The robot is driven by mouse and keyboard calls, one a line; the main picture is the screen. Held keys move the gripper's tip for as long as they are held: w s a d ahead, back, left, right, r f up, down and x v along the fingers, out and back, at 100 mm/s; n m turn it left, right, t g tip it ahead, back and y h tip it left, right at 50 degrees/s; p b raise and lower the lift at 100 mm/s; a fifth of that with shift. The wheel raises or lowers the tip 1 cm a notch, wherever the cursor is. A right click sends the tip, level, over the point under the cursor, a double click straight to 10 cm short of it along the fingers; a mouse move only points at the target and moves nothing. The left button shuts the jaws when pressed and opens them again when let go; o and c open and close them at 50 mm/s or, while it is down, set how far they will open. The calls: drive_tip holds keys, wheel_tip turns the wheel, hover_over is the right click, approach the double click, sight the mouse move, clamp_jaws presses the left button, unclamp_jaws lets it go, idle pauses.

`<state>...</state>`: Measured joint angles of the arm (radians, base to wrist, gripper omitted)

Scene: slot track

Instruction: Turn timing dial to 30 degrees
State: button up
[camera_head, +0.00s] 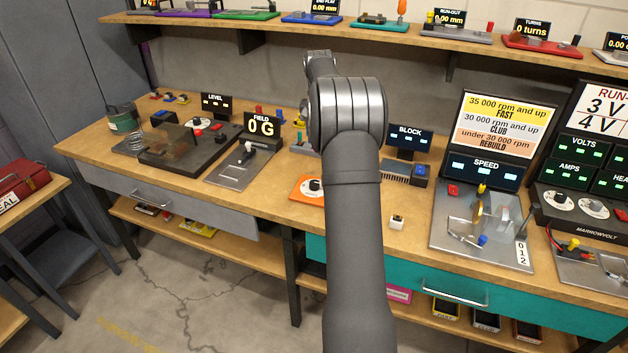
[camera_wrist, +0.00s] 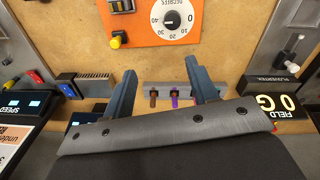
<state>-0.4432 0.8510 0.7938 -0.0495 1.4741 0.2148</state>
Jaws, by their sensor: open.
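The timing dial is a black round knob (camera_wrist: 171,20) on an orange plate (camera_wrist: 205,30) in the wrist view, with a white scale face marked 0 to 40 and the word DEGREES, seen upside down. A small pale mark shows on the knob; its exact reading is too small to tell. In the camera_head view the orange plate (camera_head: 301,193) and the knob (camera_head: 315,186) are partly hidden behind my arm. My gripper (camera_wrist: 160,76) is open and empty, its two fingers apart, pointing toward the bench beside the plate. It does not touch the dial.
A yellow button (camera_wrist: 115,42) sits at the plate's edge. The FIELD display (camera_wrist: 280,104) and the BLOCK display (camera_head: 408,138) stand nearby. Bare wood lies around the plate.

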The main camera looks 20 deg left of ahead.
drive_tip(key=f, duration=0.5)
drive_tip(key=a+f, duration=0.1)
drive_tip(key=f, duration=0.5)
drive_tip(key=s+a+f, duration=0.1)
drive_tip(key=f, duration=0.4)
drive_tip(key=shift+f, duration=0.3)
drive_tip(key=c, duration=1)
drive_tip(key=shift+o, duration=0.2)
